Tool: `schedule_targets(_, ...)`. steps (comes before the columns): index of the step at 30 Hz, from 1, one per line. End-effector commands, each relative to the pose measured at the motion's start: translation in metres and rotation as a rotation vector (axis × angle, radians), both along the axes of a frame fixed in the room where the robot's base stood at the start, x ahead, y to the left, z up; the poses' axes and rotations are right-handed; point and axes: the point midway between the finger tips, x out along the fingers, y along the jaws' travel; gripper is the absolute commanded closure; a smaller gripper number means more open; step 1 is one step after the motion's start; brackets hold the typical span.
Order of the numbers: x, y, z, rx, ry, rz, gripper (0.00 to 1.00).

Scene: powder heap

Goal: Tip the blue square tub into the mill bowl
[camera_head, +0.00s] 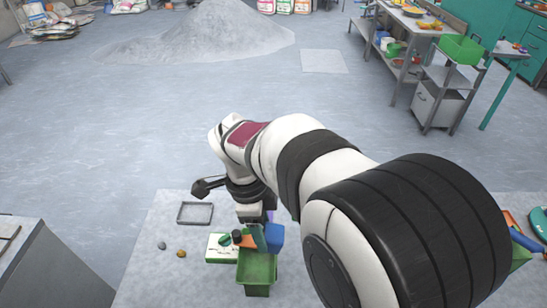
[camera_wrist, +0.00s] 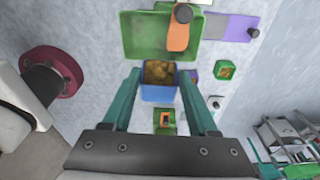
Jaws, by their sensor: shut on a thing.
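The blue square tub (camera_head: 276,236) is held beside the upper right of a green open bin (camera_head: 257,268) in the head view. In the wrist view the tub (camera_wrist: 158,96) sits between my two teal fingers, with brown, lumpy contents showing inside. My gripper (camera_wrist: 160,84) is shut on the tub's sides. The green bin, which may be the mill bowl, lies just above the tub in the wrist view (camera_wrist: 135,52). An orange bar (camera_wrist: 178,38) with a black knob overlaps its edge. I cannot tell how far the tub is tilted, nor its exact height.
A grey rectangular frame (camera_head: 195,213), a grey lump (camera_head: 162,245) and a yellowish lump (camera_head: 181,253) lie left on the pale table. A green-and-white board (camera_head: 221,248) adjoins the bin. A purple piece (camera_wrist: 238,27) and a small green box (camera_wrist: 225,70) lie to the right.

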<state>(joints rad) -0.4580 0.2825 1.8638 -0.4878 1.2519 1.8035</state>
Motion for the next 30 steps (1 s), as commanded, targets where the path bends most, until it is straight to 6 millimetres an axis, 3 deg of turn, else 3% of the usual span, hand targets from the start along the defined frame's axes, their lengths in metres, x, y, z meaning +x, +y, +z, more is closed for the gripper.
schedule_targets(18, 0.002, 0.035, -0.024, -0.845, 0.042, 0.000, 0.98)
schedule_targets(24, 0.002, 0.038, -0.027, -0.972, 0.049, -0.003, 0.98)
schedule_targets(30, 0.002, 0.038, -0.026, -0.984, 0.051, -0.004, 0.98)
